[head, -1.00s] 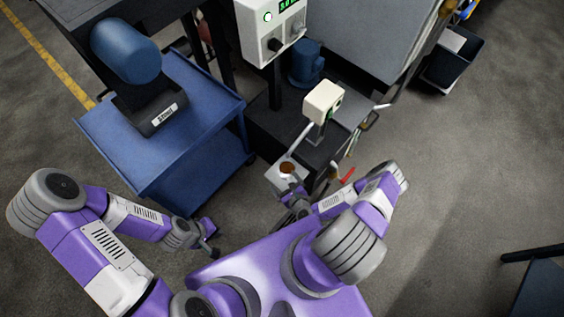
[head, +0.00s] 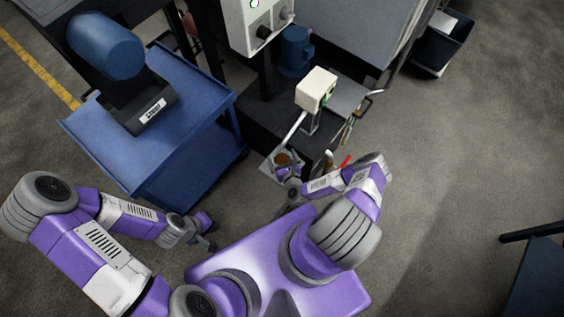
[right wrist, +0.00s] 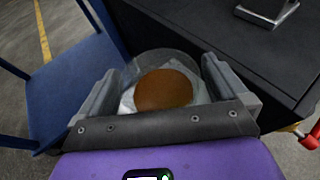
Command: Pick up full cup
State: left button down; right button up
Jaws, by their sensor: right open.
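The full cup (right wrist: 165,88) is clear-walled with a round brown surface inside, seen from above in the right wrist view. It also shows as a small brown disc in the head view (head: 283,159). It is on a small pale stand (head: 267,170) by the dark machine base. My right gripper (right wrist: 160,95) is open, with one finger on each side of the cup; I cannot tell if either finger touches it. The lower near side of the cup is hidden behind the gripper body. My left gripper (head: 207,234) hangs low beside the blue cart, away from the cup; its jaw opening is unclear.
A white box-headed device (head: 316,90) stands on the dark base behind the cup. A red handle (head: 345,161) sits close to the right arm. A blue cart (head: 160,130) carrying a blue cylinder (head: 106,40) is at left. Open floor lies at right.

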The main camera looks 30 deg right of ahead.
jog(key=c, duration=0.8)
jog(key=shift+r, duration=0.1)
jog(key=shift+c, duration=0.2)
